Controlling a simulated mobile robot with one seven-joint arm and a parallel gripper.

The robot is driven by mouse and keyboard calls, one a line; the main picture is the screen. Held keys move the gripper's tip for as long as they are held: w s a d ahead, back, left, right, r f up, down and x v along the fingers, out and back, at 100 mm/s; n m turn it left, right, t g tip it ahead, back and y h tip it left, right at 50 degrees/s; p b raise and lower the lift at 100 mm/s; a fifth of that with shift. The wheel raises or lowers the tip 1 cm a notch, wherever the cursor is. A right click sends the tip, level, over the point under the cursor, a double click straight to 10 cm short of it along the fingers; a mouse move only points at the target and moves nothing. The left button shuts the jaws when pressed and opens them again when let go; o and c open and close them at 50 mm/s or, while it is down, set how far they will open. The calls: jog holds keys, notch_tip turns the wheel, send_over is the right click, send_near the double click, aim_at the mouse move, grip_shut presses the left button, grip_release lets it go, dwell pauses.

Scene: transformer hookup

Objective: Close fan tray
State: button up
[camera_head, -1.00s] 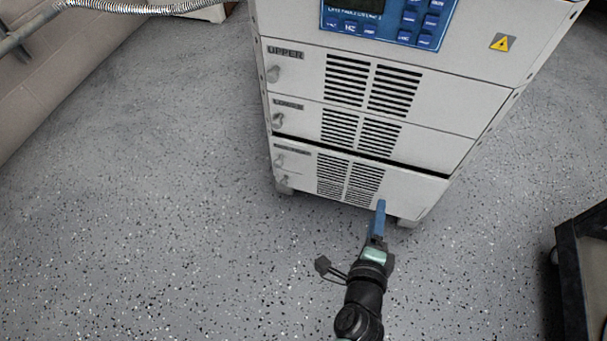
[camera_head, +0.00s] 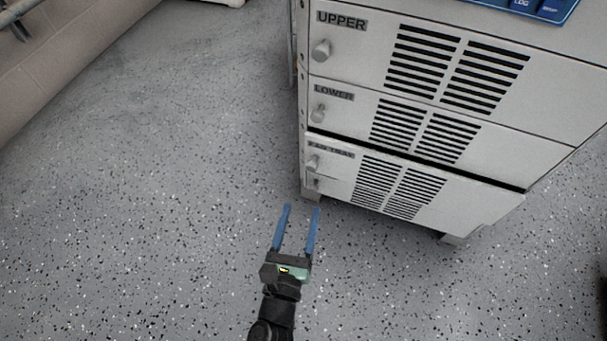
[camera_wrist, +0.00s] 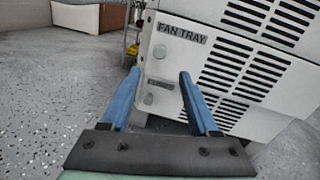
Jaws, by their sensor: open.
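The fan tray (camera_head: 450,199) is the lowest panel of the grey cabinet, with two vent blocks and two round knobs at its left end. A dark gap runs along its top edge, below the LOWER panel. In the wrist view the fan tray (camera_wrist: 197,68) shows its FAN TRAY label, with one knob below the label and another lower down. My gripper (camera_head: 302,208) has two blue fingers, apart and empty. It is in front of the tray's left end, left of the vents. In the wrist view the fingers (camera_wrist: 160,74) flank the lower knob, which appears beyond them.
Above the tray are the LOWER panel (camera_head: 345,107) and UPPER panel (camera_head: 360,60), each with a knob at its left. A wall (camera_head: 75,50) stands at the far left. The speckled floor (camera_head: 150,200) left of the cabinet is clear.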

aim_at(311, 170)
jog(key=w+b, duration=0.1)
jog(key=w, duration=0.2)
jog(key=w+d+b, duration=0.1)
jog(key=w, duration=0.2)
jog(key=w+d+b, duration=0.1)
jog(key=w, duration=0.3)
jog(key=shift+a, duration=0.1)
grip_shut()
dwell(1.1)
